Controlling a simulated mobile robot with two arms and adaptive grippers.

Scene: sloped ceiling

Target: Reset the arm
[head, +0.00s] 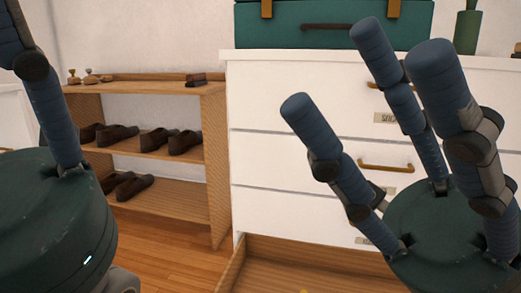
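My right gripper (364,75) is at the right, with a dark green round palm and three blue segmented fingers. Its fingers point up and stand apart, with nothing between them. It shows in front of a white chest of drawers (275,95). My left gripper (25,45) is at the left edge and partly cut off. Its green palm and one blue finger pointing up show; the other fingers are out of view, so its opening cannot be judged. No object shows in it.
A wooden shoe rack (217,150) with several dark shoes stands behind, left of the chest. An open wooden drawer (290,250) juts out low at the front. A teal case (285,28) and a green bottle (467,30) stand on the chest. Wood floor (175,250) shows between the grippers.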

